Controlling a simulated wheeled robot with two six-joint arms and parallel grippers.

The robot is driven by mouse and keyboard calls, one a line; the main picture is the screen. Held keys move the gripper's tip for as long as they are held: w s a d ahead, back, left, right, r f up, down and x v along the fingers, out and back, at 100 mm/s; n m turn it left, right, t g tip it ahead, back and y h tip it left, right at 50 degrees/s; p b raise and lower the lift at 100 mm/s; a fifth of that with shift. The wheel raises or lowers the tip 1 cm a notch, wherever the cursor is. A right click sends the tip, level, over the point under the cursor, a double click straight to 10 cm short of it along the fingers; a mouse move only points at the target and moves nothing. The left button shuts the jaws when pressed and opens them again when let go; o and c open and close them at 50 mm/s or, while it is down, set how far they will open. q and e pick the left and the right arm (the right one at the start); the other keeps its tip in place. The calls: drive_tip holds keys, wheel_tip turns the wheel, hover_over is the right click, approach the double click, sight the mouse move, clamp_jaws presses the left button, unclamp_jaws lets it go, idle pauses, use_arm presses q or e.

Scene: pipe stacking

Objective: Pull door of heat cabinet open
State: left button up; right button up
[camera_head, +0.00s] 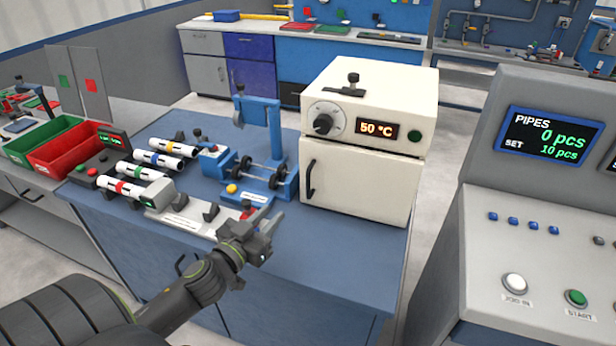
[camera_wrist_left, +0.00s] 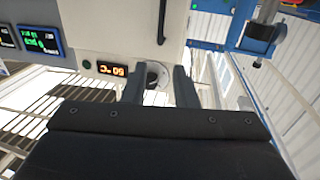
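The cream heat cabinet (camera_head: 395,95) stands on the blue-topped table, with a dark knob and a 50 °C display on its upper part. Its door (camera_head: 355,185) looks closed, and a black vertical handle (camera_head: 311,178) sits at the door's left edge. In the left wrist view, which is upside down, the handle (camera_wrist_left: 162,22) shows beyond the fingers. My left gripper (camera_head: 268,238) is in front of the table's near side, lower left of the handle and apart from it. Its two fingers (camera_wrist_left: 159,82) are spread with nothing between them. My right gripper is not in view.
A blue fixture with rollers (camera_head: 262,172) stands left of the cabinet. Several white pipes with coloured bands (camera_head: 150,158) lie further left, near red and green bins (camera_head: 75,145). A grey control console (camera_head: 530,240) stands at the right. Table space before the door is clear.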

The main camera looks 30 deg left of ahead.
sight(307, 178)
use_arm(q)
drive_tip(key=w+p, duration=0.2)
drive_tip(key=w, duration=0.3)
drive_tip(key=w+p, duration=0.2)
drive_tip(key=w, duration=0.3)
drive_tip(key=w+p, duration=0.2)
drive_tip(key=w, duration=0.3)
drive_tip(key=shift+w+a, duration=0.15)
drive_tip(key=shift+a, duration=0.15)
drive_tip(key=shift+w, duration=0.9)
drive_tip(key=shift+c, duration=0.5)
clamp_jaws()
